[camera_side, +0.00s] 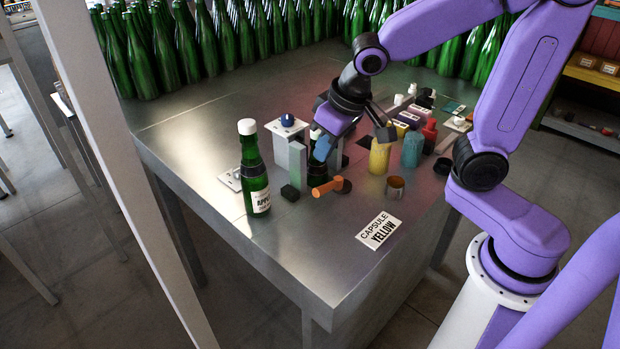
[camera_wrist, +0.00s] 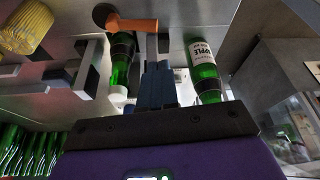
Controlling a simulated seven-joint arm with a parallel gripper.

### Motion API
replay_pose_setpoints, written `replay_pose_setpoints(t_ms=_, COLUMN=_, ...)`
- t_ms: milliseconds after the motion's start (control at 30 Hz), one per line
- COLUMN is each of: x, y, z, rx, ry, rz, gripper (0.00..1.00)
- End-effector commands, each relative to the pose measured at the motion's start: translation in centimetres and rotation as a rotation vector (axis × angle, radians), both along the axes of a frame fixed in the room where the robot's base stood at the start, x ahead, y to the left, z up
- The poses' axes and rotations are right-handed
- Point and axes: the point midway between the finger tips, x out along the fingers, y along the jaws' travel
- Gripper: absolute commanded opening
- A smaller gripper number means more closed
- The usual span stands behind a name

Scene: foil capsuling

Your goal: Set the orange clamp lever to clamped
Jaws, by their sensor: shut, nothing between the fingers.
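The orange clamp lever (camera_side: 328,187) lies near the front of the steel table, its bar pointing left from a darker round end. In the wrist view the lever (camera_wrist: 132,25) shows near the top edge. A green bottle (camera_wrist: 120,62) stands by the clamp; in the side view my fingers and a grey post mostly hide it. My gripper (camera_side: 320,158) is tilted down behind and above the lever. Its blue fingers are together and empty. In the wrist view the fingertips (camera_wrist: 156,40) reach close to the lever's free end; I cannot tell whether they touch.
A labelled green bottle (camera_side: 253,170) stands left of the clamp. A grey post (camera_side: 297,165) and black block (camera_side: 290,193) are close by. Yellow (camera_side: 379,156) and teal (camera_side: 412,149) capsules and an open brown ring (camera_side: 395,188) stand right. The front, around the "CAPSULE YELLOW" card (camera_side: 380,230), is mostly clear.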

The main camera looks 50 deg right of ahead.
Motion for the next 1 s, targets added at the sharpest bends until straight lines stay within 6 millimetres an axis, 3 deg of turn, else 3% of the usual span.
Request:
replay_pose_setpoints(t_ms=167, x=0.4, y=0.0, z=-1.2, rx=-0.004, ry=0.005, rz=-0.001, gripper=0.00)
replay_pose_setpoints(t_ms=700, x=2.7, y=0.3, z=-7.6, rx=-0.003, ry=0.004, rz=-0.001, gripper=0.00)
replay_pose_setpoints(t_ms=1000, x=3.3, y=0.5, z=-9.2, rx=-0.001, ry=0.001, rz=-0.001, gripper=0.00)
